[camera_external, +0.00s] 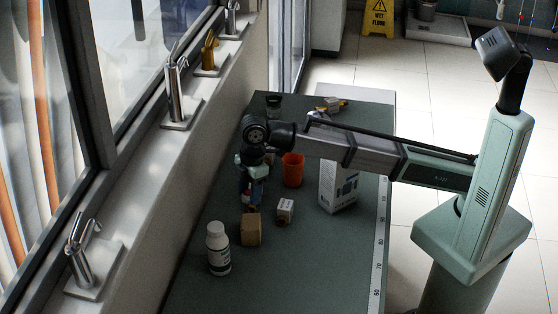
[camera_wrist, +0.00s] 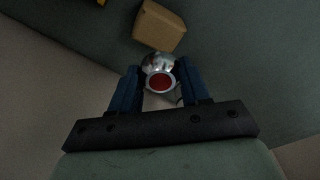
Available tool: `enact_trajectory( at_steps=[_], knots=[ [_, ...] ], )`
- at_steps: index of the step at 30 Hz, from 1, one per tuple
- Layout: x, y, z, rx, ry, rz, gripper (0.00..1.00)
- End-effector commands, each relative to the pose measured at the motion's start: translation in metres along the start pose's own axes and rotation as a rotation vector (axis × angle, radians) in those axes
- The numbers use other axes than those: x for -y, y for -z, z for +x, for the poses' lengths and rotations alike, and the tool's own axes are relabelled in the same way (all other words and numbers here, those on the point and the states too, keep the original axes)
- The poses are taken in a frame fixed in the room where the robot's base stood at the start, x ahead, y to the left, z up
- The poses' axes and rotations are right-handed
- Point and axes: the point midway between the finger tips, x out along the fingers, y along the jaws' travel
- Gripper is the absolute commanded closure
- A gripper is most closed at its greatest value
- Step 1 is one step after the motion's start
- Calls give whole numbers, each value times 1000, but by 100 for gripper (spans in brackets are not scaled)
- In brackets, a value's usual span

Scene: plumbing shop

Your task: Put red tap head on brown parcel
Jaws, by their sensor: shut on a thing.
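The red tap head (camera_wrist: 160,82) is a chrome piece with a round red face. It sits between the two blue fingers of my gripper (camera_wrist: 158,88), which is shut on it in the wrist view. In the external view my gripper (camera_external: 250,202) points down over the table, just behind the brown parcel; the tap head is small and mostly hidden there. The brown parcel (camera_external: 251,230) is a small box standing on the table. It also shows in the wrist view (camera_wrist: 160,27), beyond the tap head and apart from it in the picture.
An orange cup (camera_external: 293,171) and a larger white carton (camera_external: 338,188) stand farther right. The windowsill wall bounds the dark table (camera_external: 300,265) on the left.

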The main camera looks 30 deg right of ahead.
Motion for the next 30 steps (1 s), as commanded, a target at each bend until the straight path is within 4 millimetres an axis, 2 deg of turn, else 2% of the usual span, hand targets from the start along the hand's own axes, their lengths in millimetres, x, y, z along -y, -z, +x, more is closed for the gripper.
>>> enact_trajectory(
  at_steps=[6,14,19,30],
  knots=[
    [1,-6,35,1,0,0,84],
    [0,-7,54,1,0,0,84],
    [0,-10,76,1,1,0,84],
    [0,-10,82,-1,-1,0,84]
  ],
)
